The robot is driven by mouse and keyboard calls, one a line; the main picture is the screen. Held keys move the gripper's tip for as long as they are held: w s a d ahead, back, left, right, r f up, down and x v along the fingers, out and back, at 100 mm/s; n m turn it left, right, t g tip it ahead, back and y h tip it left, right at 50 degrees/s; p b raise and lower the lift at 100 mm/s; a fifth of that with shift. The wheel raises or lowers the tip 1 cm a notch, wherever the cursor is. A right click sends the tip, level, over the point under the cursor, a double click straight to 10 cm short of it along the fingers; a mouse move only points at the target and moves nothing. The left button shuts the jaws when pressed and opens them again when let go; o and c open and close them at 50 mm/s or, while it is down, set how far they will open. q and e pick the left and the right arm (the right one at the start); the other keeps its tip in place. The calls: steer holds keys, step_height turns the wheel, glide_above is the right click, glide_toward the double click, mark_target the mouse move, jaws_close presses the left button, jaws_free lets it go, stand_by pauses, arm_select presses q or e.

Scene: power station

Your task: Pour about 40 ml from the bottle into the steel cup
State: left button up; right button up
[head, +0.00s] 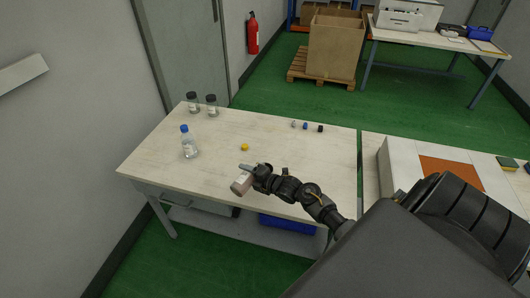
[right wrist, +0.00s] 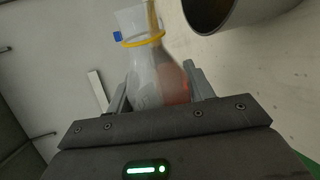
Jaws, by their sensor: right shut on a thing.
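My right gripper (head: 252,172) is shut on the bottle (right wrist: 158,80) above the front part of the table. In the right wrist view the bottle is clear, with a yellow ring at its neck and reddish liquid along its right side, reaching toward the neck. The bottle is tilted. The steel cup (right wrist: 235,12) shows at the top right of that view, close beside the bottle's neck; its inside is dark. My left gripper is out of view.
On the table (head: 300,170) stand a blue-capped bottle (head: 190,146) and two dark-lidded jars (head: 193,103). A yellow cap (head: 245,147) lies near my gripper. Small caps (head: 305,126) lie at the back.

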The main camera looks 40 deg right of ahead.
steer(key=shift+s+a+r, duration=0.1)
steer(key=shift+s+a, duration=0.15)
steer(key=shift+a, duration=0.3)
stand_by(0.7)
steer(key=shift+f+b, duration=0.55)
steer(key=shift+f, duration=0.05)
step_height(320, 180, up, 3)
steer(key=shift+d+f+n+p, duration=0.1)
steer(key=shift+d+n+p, duration=0.05)
steer(key=shift+n+p, duration=0.75)
steer(key=shift+d+n+h, duration=0.1)
steer(key=shift+n+h, duration=0.3)
steer(key=shift+h, duration=0.1)
steer(key=shift+w+d+r+n+t+b, duration=0.1)
steer(key=shift+d+r+n+t+b, duration=0.2)
steer(key=shift+r+n, duration=0.15)
